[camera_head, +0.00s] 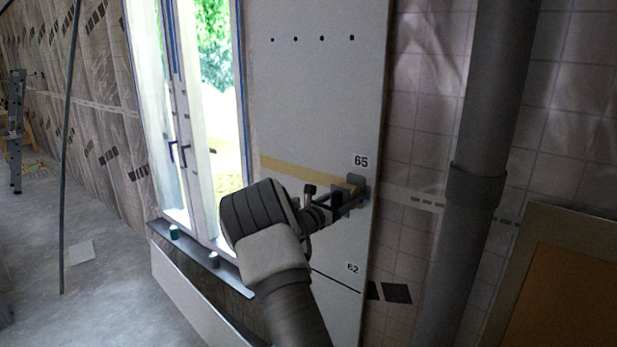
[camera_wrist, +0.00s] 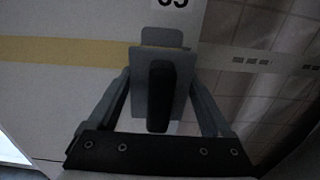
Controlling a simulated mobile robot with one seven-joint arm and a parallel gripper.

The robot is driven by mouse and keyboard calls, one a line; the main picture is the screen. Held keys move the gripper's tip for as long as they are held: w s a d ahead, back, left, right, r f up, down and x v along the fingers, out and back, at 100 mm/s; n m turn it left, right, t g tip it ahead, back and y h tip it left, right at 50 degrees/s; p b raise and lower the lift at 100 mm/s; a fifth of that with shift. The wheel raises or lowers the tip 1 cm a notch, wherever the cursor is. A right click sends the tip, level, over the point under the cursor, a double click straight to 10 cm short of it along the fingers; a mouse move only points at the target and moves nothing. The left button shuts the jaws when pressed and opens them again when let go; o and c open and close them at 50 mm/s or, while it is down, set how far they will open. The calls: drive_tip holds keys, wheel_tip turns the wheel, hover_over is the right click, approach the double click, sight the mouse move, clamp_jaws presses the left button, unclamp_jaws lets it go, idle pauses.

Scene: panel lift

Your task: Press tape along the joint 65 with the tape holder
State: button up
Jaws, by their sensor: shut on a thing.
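The joint labelled 65 (camera_head: 360,161) runs across the pale wall panel (camera_head: 318,100). A yellowish tape strip (camera_head: 300,172) lies along it from the panel's left edge to the tape holder. The strip also shows in the wrist view (camera_wrist: 60,50). My gripper (camera_head: 335,200) is shut on the tape holder (camera_wrist: 160,90), a grey plate with a dark grip, held at the right end of the strip near the panel's right edge. The holder looks close against the panel; exact contact cannot be told. The label is partly cut off in the wrist view.
A lower dark joint labelled 62 (camera_head: 352,268) crosses the panel. A bright window (camera_head: 205,100) is to the left, with small items on its sill (camera_head: 200,255). A thick grey pipe (camera_head: 480,170) stands to the right before tiled wall. A brown board (camera_head: 560,290) leans at lower right.

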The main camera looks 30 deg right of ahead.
drive_tip(key=shift+w+d+r+b, duration=0.1)
drive_tip(key=shift+d+b, duration=0.05)
drive_tip(key=shift+b, duration=0.2)
idle(0.3)
drive_tip(key=shift+s+d+b, duration=0.15)
drive_tip(key=shift+s+b, duration=0.1)
drive_tip(key=shift+b, duration=0.05)
drive_tip(key=s+b, duration=0.1)
drive_tip(key=s+d+b, duration=0.1)
drive_tip(key=s, duration=0.1)
drive_tip(key=s+d+b, duration=0.1)
drive_tip(key=s, duration=0.1)
drive_tip(key=shift+s, duration=0.1)
drive_tip(key=v, duration=0.7)
drive_tip(key=shift+b, duration=0.3)
drive_tip(key=shift+a, duration=0.15)
